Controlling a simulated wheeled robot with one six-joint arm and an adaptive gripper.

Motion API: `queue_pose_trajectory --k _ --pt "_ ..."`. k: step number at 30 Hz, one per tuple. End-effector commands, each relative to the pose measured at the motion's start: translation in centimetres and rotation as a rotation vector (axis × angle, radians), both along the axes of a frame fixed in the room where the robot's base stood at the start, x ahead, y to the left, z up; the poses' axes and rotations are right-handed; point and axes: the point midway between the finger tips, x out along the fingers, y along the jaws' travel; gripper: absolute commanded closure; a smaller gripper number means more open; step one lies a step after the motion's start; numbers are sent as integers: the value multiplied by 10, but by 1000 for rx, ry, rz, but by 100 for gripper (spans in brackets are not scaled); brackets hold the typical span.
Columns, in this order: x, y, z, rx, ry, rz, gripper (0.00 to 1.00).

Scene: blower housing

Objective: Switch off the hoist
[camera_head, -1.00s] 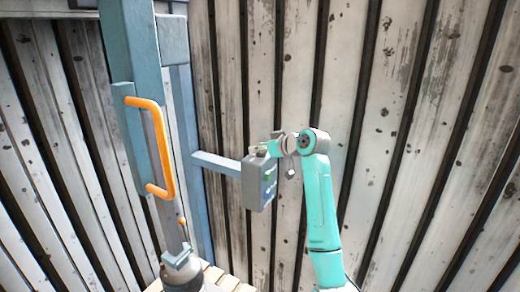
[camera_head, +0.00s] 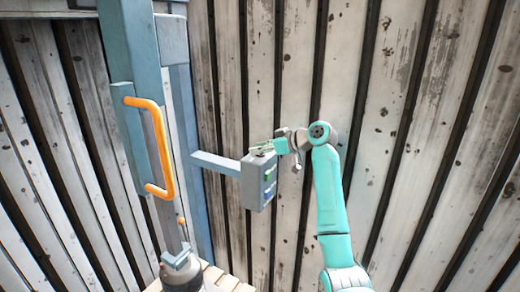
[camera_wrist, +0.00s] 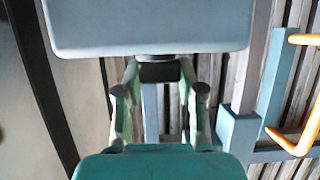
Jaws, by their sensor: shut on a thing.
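The grey control box (camera_head: 258,185) sits at the end of a blue-grey horizontal arm, with a green button (camera_head: 267,175) and a blue button (camera_head: 268,193) on its face. My gripper (camera_head: 262,147) is at the top of the box, reaching in from the right. In the wrist view, the box (camera_wrist: 150,25) fills the top. A small black knob (camera_wrist: 159,72) at its edge lies between the fingers of my gripper (camera_wrist: 158,64), which is shut on it. The fingers hide most of the knob in the head view, and its turn position cannot be told.
A blue-grey post (camera_head: 128,45) with an orange handle (camera_head: 165,150) stands left of the box; the handle also shows in the wrist view (camera_wrist: 295,145). A grey rounded part (camera_head: 183,272) is at the post's foot. A plank wall (camera_head: 420,120) stands behind.

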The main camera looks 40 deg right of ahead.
Motion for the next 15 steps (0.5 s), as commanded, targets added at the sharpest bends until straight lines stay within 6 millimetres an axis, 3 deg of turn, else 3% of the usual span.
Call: queue_pose_trajectory --k 2,3,6,15 --pt "0 0 -1 1 3 0 96" --pt "0 0 -2 1 3 0 59" --pt "0 0 -1 1 2 -1 35" --pt "0 0 0 0 1 -1 35"
